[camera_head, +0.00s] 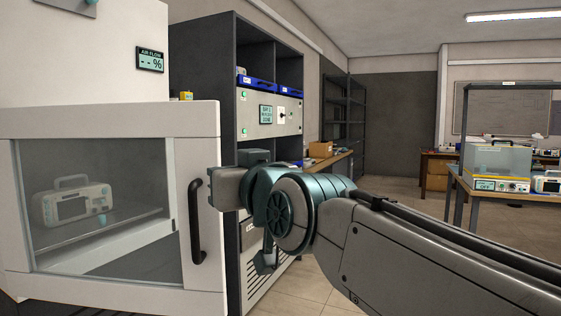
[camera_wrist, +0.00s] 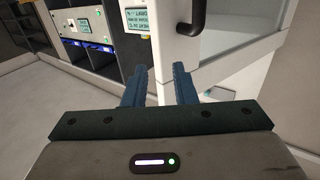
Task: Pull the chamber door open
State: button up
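The white chamber door (camera_head: 110,122) with a glass pane fills the left of the head view. Its right edge stands out past the chamber body (camera_head: 80,60), so it looks ajar. A black upright handle (camera_head: 195,222) is on its right side; it also shows at the top of the wrist view (camera_wrist: 191,17). My gripper (camera_head: 222,188) is by the door's right edge, just right of the handle in the head view. The handle lies beyond the fingertips. Any contact with the door cannot be told.
A monitor (camera_head: 72,204) stands on a shelf behind the glass. A dark cabinet (camera_head: 205,60) with a control panel stands behind the door and my arm. A bench (camera_head: 482,190) with devices is at the right. Floor between them is clear.

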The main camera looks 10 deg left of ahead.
jog(key=shift+w+d+r, duration=0.25)
jog(key=shift+d+r, duration=0.2)
jog(key=shift+d, duration=0.3)
jog(key=shift+w+d+r, duration=0.2)
jog(key=shift+d+r, duration=0.25)
jog(key=shift+d, duration=0.3)
